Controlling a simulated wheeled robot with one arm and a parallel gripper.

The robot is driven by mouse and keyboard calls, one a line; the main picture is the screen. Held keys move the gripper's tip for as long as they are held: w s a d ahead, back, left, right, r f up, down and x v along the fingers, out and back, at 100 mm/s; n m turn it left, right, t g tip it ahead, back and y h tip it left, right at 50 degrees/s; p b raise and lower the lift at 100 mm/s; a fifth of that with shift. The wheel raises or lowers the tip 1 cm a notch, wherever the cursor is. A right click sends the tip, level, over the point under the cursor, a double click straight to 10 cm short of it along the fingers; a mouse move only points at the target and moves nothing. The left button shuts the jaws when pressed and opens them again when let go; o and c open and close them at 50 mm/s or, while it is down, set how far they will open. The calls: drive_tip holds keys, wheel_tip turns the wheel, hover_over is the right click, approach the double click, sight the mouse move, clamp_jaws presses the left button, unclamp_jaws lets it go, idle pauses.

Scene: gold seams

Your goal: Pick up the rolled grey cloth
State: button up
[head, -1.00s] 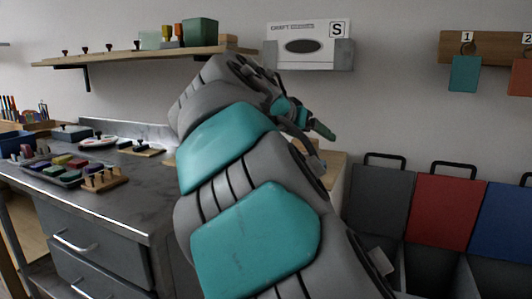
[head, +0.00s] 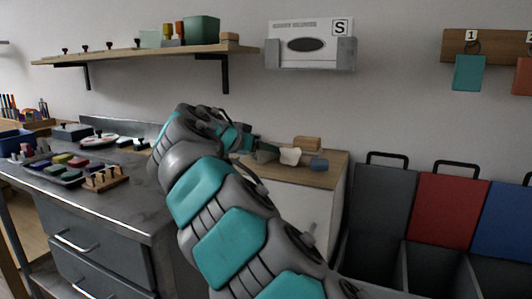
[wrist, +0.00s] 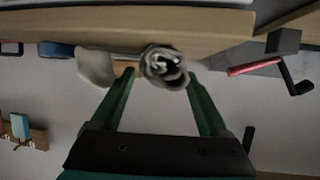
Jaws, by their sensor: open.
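The rolled grey cloth (wrist: 163,67) shows end-on in the wrist view, as a pale grey spiral between my two green fingertips. My gripper (wrist: 160,74) is open, with one finger on each side of the roll. The right finger's tip appears close to the roll; I cannot tell whether it touches. In the head view my gripper (head: 264,151) is low over the left part of the wooden cabinet top (head: 300,176). There I cannot make out the roll apart from my fingers and wrist.
A cream-white lump (head: 290,156), a wooden block (head: 307,142) and a blue-grey item (head: 319,164) sit just right of my gripper. A white box (head: 310,45) hangs on the wall above. Grey and red bins (head: 447,208) stand right of the cabinet. The metal workbench (head: 130,190) is at left.

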drive_tip(key=x, duration=0.4)
drive_tip(key=shift+w+d+f+p, duration=0.1)
drive_tip(key=shift+w+d+p, duration=0.2)
drive_tip(key=shift+p, duration=0.1)
drive_tip(key=shift+a, duration=0.1)
drive_tip(key=c, duration=1.1)
